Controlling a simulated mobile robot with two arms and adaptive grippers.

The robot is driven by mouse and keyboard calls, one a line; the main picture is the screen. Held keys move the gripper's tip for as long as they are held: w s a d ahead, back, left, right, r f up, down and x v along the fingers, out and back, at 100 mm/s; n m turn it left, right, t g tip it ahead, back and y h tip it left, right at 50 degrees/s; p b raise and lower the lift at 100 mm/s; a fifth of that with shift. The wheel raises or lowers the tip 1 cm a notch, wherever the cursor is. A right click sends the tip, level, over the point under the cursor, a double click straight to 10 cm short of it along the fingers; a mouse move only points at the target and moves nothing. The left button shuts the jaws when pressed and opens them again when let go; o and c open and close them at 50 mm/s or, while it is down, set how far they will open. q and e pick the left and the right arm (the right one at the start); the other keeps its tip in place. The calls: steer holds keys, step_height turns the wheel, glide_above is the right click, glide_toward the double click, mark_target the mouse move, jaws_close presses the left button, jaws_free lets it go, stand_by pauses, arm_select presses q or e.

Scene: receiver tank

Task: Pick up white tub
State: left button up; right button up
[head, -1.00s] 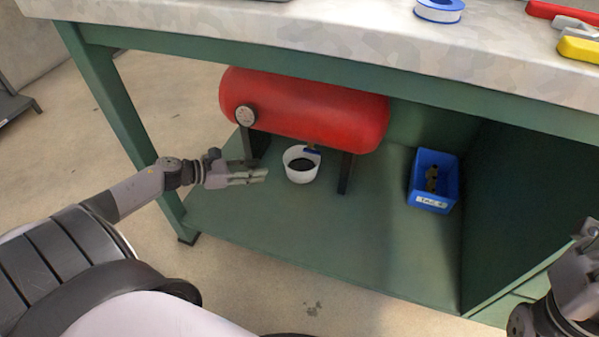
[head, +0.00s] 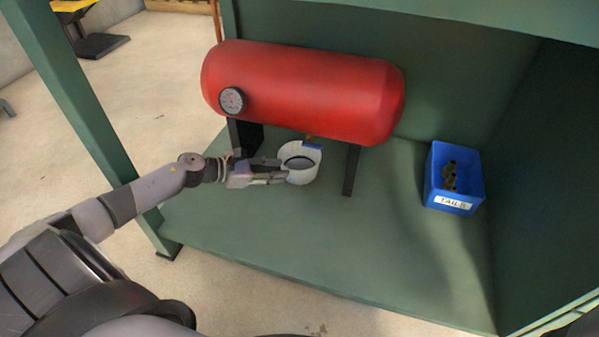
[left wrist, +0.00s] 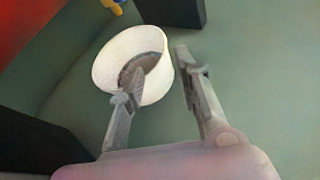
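The white tub (head: 304,172) stands upright on the green lower shelf, under the red tank. In the left wrist view the tub (left wrist: 105,66) shows a greyish dark inside. My left gripper (head: 284,170) is at the tub's left side in the head view. Its two fingers are apart. In the left wrist view the gripper (left wrist: 158,62) has one fingertip over the tub's opening and the other outside the wall. I cannot tell whether either finger touches the tub. My right gripper is not in view.
The red tank (head: 310,92) with a gauge (head: 232,101) sits on dark legs (head: 351,170) close around the tub. A small blue-handled fitting (head: 312,146) hangs just above the tub. A labelled blue bin (head: 456,207) with brownish parts stands at right. The shelf's front (head: 330,240) is clear.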

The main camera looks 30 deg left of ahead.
mark_target(303, 171)
arm_select(q)
steer(key=b+x, duration=0.1)
steer(key=x, duration=0.3)
steer(key=shift+w+d+f+b, duration=0.1)
steer(key=shift+w+b, duration=0.1)
steer(key=shift+b, duration=0.1)
steer(key=b+x, duration=0.3)
steer(key=x, duration=0.1)
steer(key=shift+d, duration=0.4)
steer(key=shift+w+d, duration=0.25)
steer(key=shift+w, duration=0.1)
steer(key=shift+c, duration=0.2)
jaws_close()
